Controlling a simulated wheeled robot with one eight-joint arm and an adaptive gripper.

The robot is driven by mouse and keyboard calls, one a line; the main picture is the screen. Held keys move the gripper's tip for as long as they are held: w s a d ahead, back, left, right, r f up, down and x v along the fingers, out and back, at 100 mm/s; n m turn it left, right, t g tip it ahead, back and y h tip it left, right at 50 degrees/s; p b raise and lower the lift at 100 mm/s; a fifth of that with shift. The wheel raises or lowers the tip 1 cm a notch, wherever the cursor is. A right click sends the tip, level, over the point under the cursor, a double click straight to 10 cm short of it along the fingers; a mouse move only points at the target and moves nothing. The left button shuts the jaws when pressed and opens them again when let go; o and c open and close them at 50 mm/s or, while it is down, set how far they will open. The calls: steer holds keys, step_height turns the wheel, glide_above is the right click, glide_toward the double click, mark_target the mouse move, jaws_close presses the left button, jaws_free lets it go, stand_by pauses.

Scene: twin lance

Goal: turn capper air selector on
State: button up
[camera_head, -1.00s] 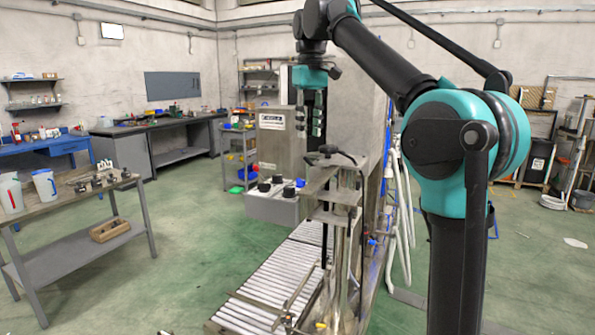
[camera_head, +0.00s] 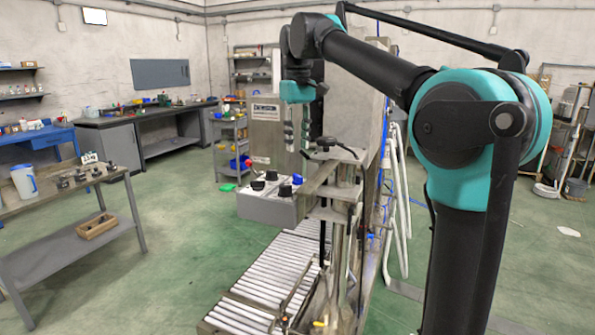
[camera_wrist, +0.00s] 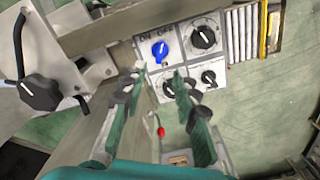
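A grey control box (camera_head: 268,208) has a blue knob (camera_head: 297,179) and several black knobs on its sloped top. In the wrist view, the blue knob (camera_wrist: 160,51) sits under an ON/OFF label, beside a larger black dial (camera_wrist: 204,37). Two more black knobs, one left (camera_wrist: 170,88) and one right (camera_wrist: 209,77), sit below. The blue knob's exact setting is hard to tell. My gripper (camera_head: 297,148) points down above the box, apart from it. In the wrist view my gripper (camera_wrist: 160,76) is open and empty, its fingertips just below the blue knob in the picture.
A black star-shaped handle (camera_head: 326,142) on a metal bracket stands close right of my gripper. It shows large at left in the wrist view (camera_wrist: 40,92). A roller conveyor (camera_head: 265,285) runs below. A steel cabinet (camera_head: 350,105) stands behind.

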mark_target(298, 175)
step_height(298, 175, down, 9)
steer(key=shift+r, duration=0.1)
stand_by(0.4)
jaws_close()
